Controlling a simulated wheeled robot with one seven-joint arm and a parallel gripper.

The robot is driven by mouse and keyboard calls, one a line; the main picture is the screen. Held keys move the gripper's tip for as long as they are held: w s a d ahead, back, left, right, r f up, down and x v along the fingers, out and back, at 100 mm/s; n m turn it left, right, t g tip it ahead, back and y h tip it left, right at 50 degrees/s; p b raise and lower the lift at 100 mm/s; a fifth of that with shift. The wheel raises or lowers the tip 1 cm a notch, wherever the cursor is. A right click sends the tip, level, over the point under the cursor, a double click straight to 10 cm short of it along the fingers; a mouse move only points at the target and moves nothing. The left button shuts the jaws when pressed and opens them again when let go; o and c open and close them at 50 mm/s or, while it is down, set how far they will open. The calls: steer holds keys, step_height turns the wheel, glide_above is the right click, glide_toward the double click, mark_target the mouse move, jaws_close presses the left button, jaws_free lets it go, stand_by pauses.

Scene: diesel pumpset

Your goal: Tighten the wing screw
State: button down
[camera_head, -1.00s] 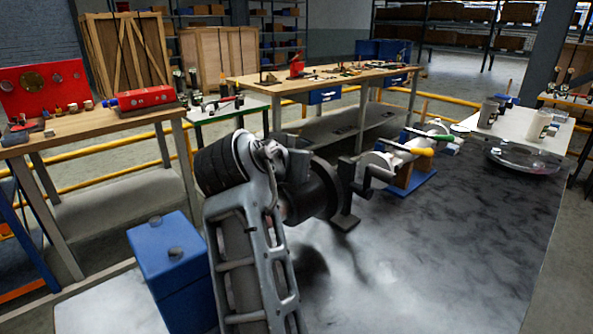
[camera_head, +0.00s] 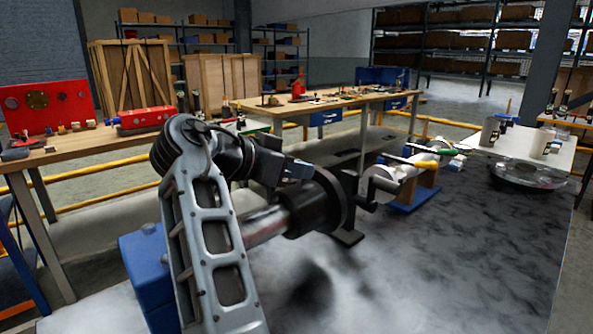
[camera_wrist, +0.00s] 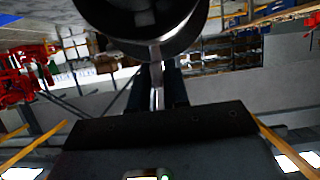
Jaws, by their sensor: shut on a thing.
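In the wrist view my gripper (camera_wrist: 157,92) is shut on a thin, pale metal piece, which looks like the wing of the wing screw (camera_wrist: 157,72). It stands just below a dark round housing (camera_wrist: 140,35). In the head view my gripper (camera_head: 298,170) reaches right from my bent arm, close to a dark round pump part (camera_head: 318,205) on a thick horizontal shaft (camera_head: 265,226). The wing screw cannot be made out in the head view, where my wrist and gripper cover that spot.
A blue box (camera_head: 145,270) stands left, partly behind my arm. Farther along the dark worktop (camera_head: 430,260) are a blue stand (camera_head: 412,200) with handled parts and a clear round dish (camera_head: 525,175). The front right of the worktop is clear. A wooden workbench (camera_head: 330,82) stands behind.

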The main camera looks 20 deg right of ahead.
steer(key=c, duration=1.2)
jaws_free()
steer(key=shift+a, duration=0.1)
steer(key=shift+v, duration=3.8)
